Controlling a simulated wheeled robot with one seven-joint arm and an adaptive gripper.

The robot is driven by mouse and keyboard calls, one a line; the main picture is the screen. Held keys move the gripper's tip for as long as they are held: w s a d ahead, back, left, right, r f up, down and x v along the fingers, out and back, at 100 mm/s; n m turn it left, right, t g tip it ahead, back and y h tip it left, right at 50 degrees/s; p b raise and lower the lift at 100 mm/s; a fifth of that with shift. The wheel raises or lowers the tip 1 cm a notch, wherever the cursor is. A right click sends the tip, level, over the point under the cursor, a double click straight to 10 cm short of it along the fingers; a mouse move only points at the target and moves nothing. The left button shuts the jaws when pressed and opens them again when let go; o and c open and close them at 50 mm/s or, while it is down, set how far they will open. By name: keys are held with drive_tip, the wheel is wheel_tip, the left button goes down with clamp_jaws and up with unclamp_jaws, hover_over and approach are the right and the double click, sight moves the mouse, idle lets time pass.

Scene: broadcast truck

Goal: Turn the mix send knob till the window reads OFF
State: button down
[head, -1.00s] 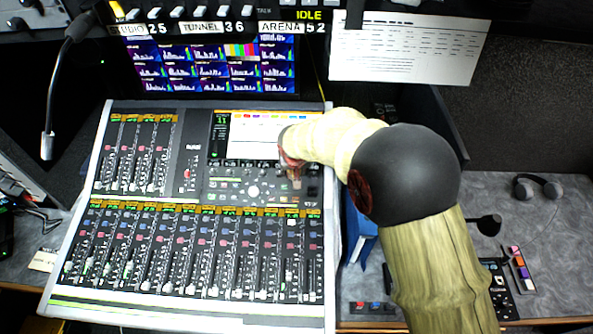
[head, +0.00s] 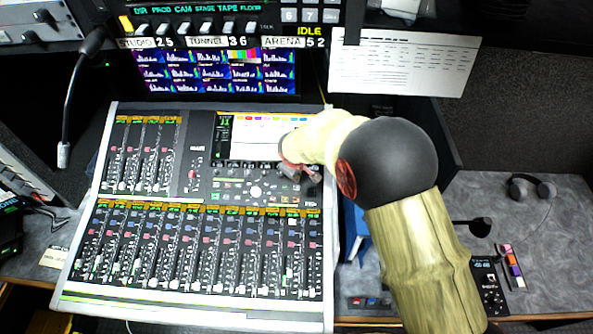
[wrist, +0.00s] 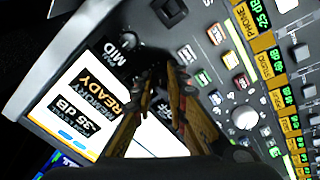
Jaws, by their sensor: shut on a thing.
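The mixing desk (head: 200,284) fills the middle of the head view. My gripper (head: 300,173) is at its upper right, just below the lit screen (head: 262,135). In the wrist view my gripper (wrist: 165,82) is shut on a small dark knob, which its fingers mostly hide. The lit screen (wrist: 85,100) beside it shows READY and -35 dB, turned on its side. A row of orange-headed windows (wrist: 268,60) shows dB values, one under PHONE. I cannot make out the gripped knob's label or which window belongs to it.
Rows of small buttons and a white dial (wrist: 245,117) lie on the other side.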

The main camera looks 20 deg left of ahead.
drive_tip(key=shift+n, duration=0.6)
